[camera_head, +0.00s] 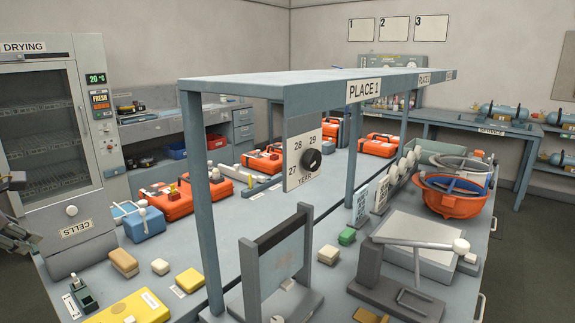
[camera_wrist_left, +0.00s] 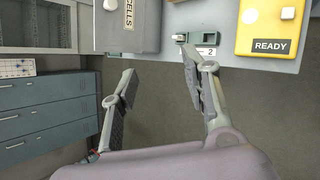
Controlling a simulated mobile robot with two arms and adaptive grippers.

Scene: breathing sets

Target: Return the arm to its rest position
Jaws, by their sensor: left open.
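My left gripper (camera_wrist_left: 158,100) is open and empty in the left wrist view, with bare floor between and beyond its fingers. It hangs clear of the bench edge, in front of the CELLS box. In the head view part of my left arm and gripper (camera_head: 14,228) shows at the left edge, beside the drying cabinet, cut off by the frame. My right gripper is in neither view.
The bench (camera_head: 245,215) holds a yellow case (camera_head: 130,309), a CELLS box (camera_head: 78,240), orange cases (camera_head: 168,203) and a PLACE 1 frame (camera_head: 197,190). A drying cabinet (camera_head: 45,130) stands at the left. Drawers (camera_wrist_left: 45,118) show in the wrist view. The floor (camera_wrist_left: 160,85) below the gripper is clear.

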